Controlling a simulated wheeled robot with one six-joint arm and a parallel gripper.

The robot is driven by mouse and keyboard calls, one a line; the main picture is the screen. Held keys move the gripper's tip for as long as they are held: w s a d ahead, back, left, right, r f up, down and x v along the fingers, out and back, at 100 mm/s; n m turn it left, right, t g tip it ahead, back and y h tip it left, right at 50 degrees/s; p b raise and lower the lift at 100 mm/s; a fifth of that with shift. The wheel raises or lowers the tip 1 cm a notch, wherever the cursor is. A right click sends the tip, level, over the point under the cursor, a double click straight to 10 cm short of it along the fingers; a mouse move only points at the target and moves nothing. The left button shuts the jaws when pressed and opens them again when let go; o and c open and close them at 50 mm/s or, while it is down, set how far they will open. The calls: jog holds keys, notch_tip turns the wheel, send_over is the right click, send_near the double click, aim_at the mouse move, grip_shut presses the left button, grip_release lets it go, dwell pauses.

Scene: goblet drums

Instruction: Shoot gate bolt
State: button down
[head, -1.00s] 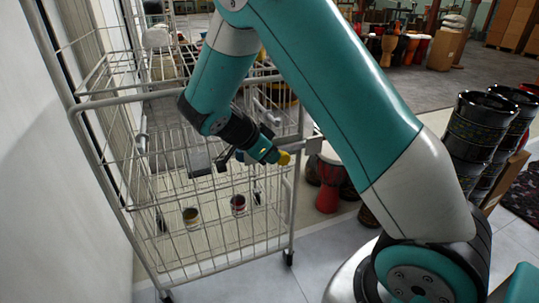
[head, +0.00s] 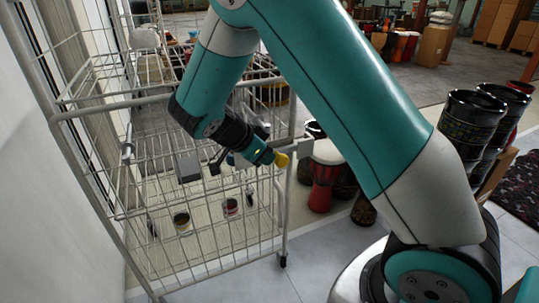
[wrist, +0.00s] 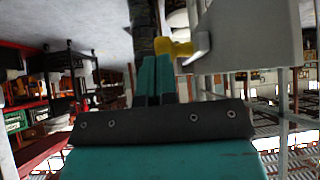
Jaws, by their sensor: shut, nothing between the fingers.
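The bolt's yellow knob (head: 281,160) shows at the right front post of the wire cage trolley (head: 286,215). In the wrist view the knob (wrist: 172,47) is just beyond and right of my fingertips, beside a pale grey plate (wrist: 250,35). My gripper (head: 264,156) is at the knob's left in the head view. Its two teal fingers (wrist: 155,62) are together with nothing between them. I cannot tell whether they touch the knob. The bolt's rod and the hole it slides into are mostly hidden by my gripper.
Two small cans (head: 182,223) stand inside the trolley low down. A white wall (head: 30,180) is close on the left. A red goblet drum (head: 325,178) stands right behind the trolley. Dark patterned drums (head: 467,128) stand at the right. Grey floor (head: 250,283) in front is clear.

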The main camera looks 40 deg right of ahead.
jog(key=s+a+f+p+v, duration=0.1)
jog(key=p+v, duration=0.1)
jog(key=v, duration=1)
jog(key=s+a+r+n+y, duration=0.3)
jog(key=s+a+n+y, duration=0.1)
jog(key=s+n, duration=0.45)
jog(key=s+a+r+n+y+p, duration=0.1)
jog(key=s+a+r+n+y, duration=0.25)
jog(key=s+n, duration=0.45)
jog(key=s+a+r+n+y, duration=0.3)
jog(key=s+n+y, duration=0.3)
jog(key=n, duration=0.4)
notch_tip(320, 180, up, 19)
jog(key=h+p, duration=0.1)
jog(key=p, duration=1.8)
jog(key=shift+s+t+p, duration=0.2)
jog(key=shift+t+p, duration=0.1)
jog(key=shift+t, duration=0.1)
jog(key=shift+a, duration=0.1)
